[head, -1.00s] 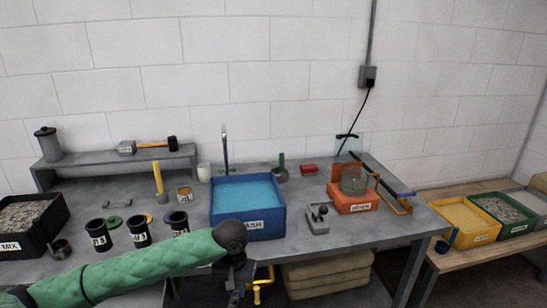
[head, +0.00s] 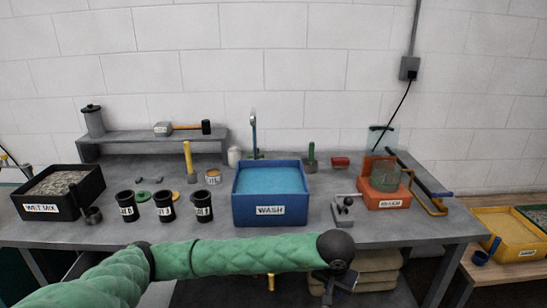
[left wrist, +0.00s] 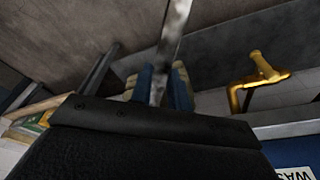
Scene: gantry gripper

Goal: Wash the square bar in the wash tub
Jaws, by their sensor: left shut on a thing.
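The blue wash tub (head: 270,212), labelled WASH, stands on the grey bench in the head view, holding light blue liquid. A corner of it, with part of its label, shows at the lower right of the left wrist view (left wrist: 292,150). My left gripper (head: 332,288) is in front of the bench, to the right of and nearer than the tub. In the left wrist view its blue-sided fingers (left wrist: 162,88) are shut on a narrow, silvery bar (left wrist: 172,42), which sticks out beyond them. The bar cannot be made out in the head view. My right gripper is not in view.
Several black cups (head: 164,207) stand left of the tub. A small grey device (head: 343,210) and an orange warmer (head: 384,196) stand to its right. A yellow handle (left wrist: 260,76) juts out below the bench front. Folded sacks (head: 375,270) lie under the bench.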

